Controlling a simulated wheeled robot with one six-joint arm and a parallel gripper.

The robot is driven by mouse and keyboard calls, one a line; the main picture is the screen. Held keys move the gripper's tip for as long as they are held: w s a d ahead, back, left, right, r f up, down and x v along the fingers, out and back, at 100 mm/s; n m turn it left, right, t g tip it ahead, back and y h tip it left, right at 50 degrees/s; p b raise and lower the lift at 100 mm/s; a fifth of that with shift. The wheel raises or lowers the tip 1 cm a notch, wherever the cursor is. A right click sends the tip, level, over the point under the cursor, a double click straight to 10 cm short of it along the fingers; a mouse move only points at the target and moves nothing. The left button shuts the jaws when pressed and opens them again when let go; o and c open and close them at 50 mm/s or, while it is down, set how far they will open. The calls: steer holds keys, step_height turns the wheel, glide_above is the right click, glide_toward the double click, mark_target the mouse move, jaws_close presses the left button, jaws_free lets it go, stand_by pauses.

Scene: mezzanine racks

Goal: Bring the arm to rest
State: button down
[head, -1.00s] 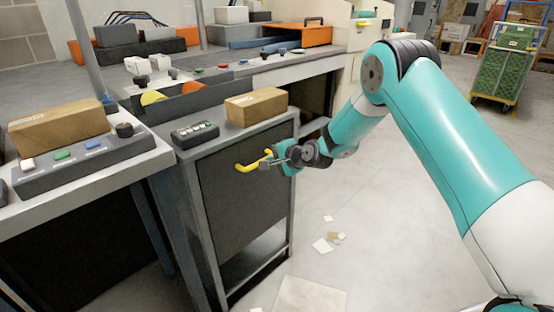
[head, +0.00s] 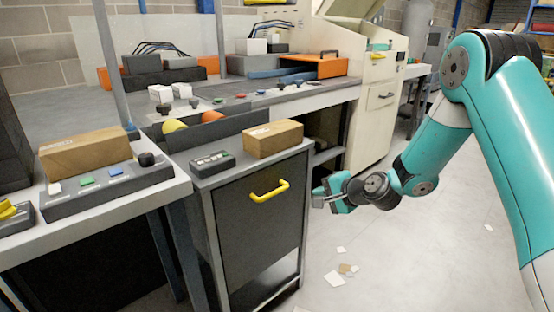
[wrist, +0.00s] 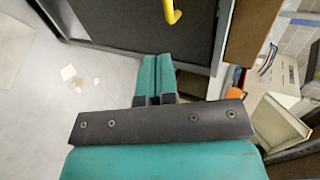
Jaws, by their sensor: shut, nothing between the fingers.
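My gripper (head: 318,197) is shut and empty in the head view, in the air just right of a dark grey cabinet (head: 240,232). The wrist view shows its two teal fingers (wrist: 157,72) pressed together with nothing between them. The cabinet's yellow handle (head: 270,191) is to the left of my gripper and apart from it. The handle also shows at the top of the wrist view (wrist: 172,12). The cabinet front looks closed.
A cardboard box (head: 273,138) and a black button box (head: 212,162) sit on the cabinet top. A workbench with a control panel (head: 105,183) stands at the left. A pale machine (head: 375,110) stands behind. Paper scraps (head: 340,272) lie on the open floor.

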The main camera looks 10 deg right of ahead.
steer(key=s+a+r+n+g+y, duration=0.1)
steer(key=s+a+r+n+g, duration=0.5)
steer(key=s+a+r+n, duration=0.65)
steer(key=s+d+r+n+g+h, duration=0.1)
steer(key=s+r+n+g+h, duration=0.15)
steer(key=s, duration=0.95)
steer(key=s+d+r+n+g+h, duration=0.15)
steer(key=s+n, duration=0.25)
steer(key=s, duration=0.7)
step_height(320, 180, up, 17)
steer(key=p, duration=1.7)
steer(key=shift+s+d+f+g+y, duration=0.2)
steer(key=shift+d+g+y, duration=0.1)
steer(key=shift+y, duration=0.1)
steer(key=shift+f, duration=0.1)
